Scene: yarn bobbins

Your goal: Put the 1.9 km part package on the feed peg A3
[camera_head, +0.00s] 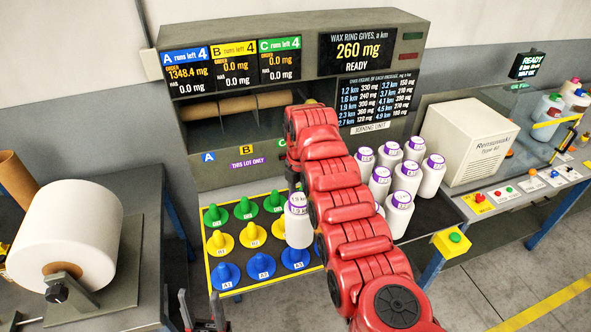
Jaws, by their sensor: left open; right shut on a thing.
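The white 1.9 km part package (299,230), with a purple-edged label on top, hangs upright from my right gripper (295,188). The gripper is shut on it and largely hidden behind my red arm. The blue feed peg A3 (295,260) shows just below the package in the picture, at the front of the peg board (243,286). The package overlaps the top of the peg area; I cannot tell its exact height. My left gripper (203,312) is at the bottom left edge, open and empty, left of and nearer than the board.
Blue pegs A1 (228,276) and A2 (261,266) stand bare left of A3. Yellow (252,235) and green pegs (244,209) stand behind. Several white packages (405,178) stand to the right, beyond my arm. A large white roll (68,235) is at left.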

